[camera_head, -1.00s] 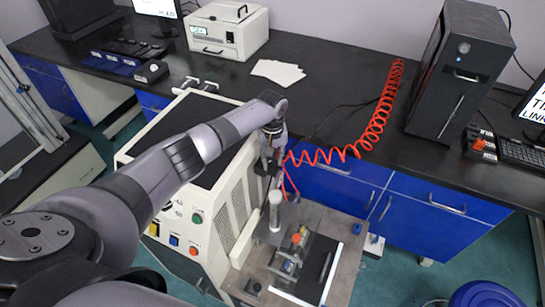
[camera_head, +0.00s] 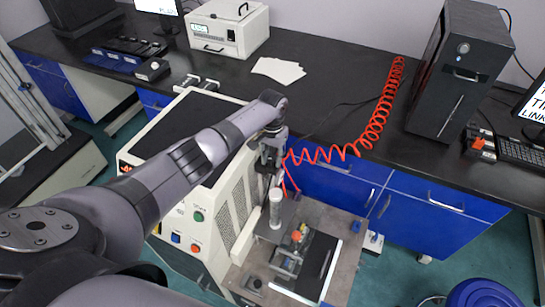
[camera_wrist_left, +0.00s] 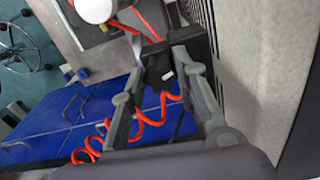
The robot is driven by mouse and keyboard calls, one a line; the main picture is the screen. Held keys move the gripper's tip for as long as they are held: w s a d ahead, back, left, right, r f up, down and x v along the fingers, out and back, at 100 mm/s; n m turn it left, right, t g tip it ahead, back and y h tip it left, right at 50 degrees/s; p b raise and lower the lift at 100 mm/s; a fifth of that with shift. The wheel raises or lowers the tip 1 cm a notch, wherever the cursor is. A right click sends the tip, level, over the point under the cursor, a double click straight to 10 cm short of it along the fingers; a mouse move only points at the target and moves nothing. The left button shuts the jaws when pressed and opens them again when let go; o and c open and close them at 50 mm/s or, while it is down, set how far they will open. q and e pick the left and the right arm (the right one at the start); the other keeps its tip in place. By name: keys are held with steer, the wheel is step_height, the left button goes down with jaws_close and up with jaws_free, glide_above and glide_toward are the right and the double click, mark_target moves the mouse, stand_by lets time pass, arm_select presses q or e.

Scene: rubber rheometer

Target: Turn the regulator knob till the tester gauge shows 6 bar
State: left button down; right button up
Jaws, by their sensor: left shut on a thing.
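My left gripper (camera_head: 268,160) is at the right side of the cream tester (camera_head: 240,205), near the red coiled hose. In the left wrist view, its two grey fingers (camera_wrist_left: 160,85) are closed on the black regulator knob (camera_wrist_left: 157,62), which has a white mark on top. The knob cannot be made out in the head view, where the gripper covers it. The tester gauge cannot be read; my left arm covers much of the tester's front panel. My right gripper is not in view.
A clear-topped cylinder (camera_head: 275,212) stands on the tester's side plate, close below my gripper. The red coiled hose (camera_head: 372,125) runs over the black bench (camera_head: 330,70). Green (camera_head: 198,216), red (camera_head: 195,248) and blue (camera_head: 175,238) buttons sit on the tester front.

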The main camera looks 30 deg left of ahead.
mark_target(272, 159)
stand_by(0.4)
arm_select(q)
steer(key=c, duration=1.2)
jaws_free()
steer(key=shift+c, duration=0.2)
steer(key=shift+r, duration=0.1)
step_height(272, 159, up, 12)
